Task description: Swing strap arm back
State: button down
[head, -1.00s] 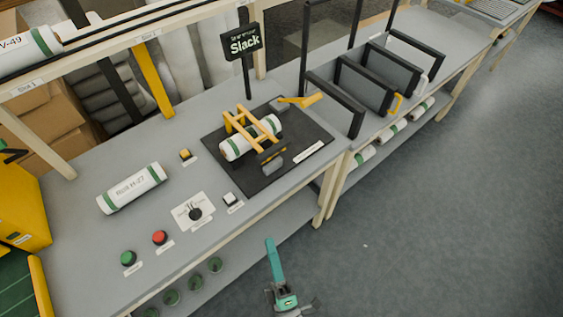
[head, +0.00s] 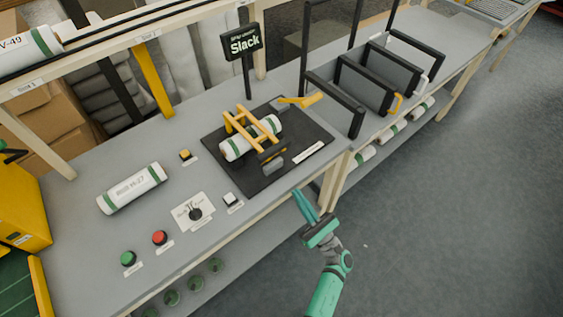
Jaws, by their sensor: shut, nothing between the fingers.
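The strapping station is a black mat (head: 245,180) on the grey bench, with a sign reading "Slack" (head: 241,43) behind it. A white roll with green bands (head: 236,149) lies on the mat inside a yellow frame (head: 232,122). A yellow arm (head: 302,100), which looks like the strap arm, sticks out to the right at the back of the mat. My gripper (head: 298,193) is shut and empty, at the bench's front edge, in front of and apart from the mat. The details of its fingertips are small.
Roll H-27 (head: 132,188) lies on the bench at left. A green button (head: 128,258), a red button (head: 160,237), a dial plate (head: 193,211) and small switches sit along the front. A black-framed rack (head: 372,85) stands right of the mat. Floor at right is clear.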

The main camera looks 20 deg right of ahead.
jog(key=shift+w, duration=0.1)
jog(key=x, duration=1)
jog(key=shift+r, duration=0.15)
jog(key=shift+w+a+r, duration=0.15)
jog(key=shift+w+r, duration=0.05)
jog(key=shift+r, duration=0.95)
jog(key=shift+a+r, duration=0.1)
jog(key=shift+r, duration=0.55)
jog(key=shift+w+r, duration=0.1)
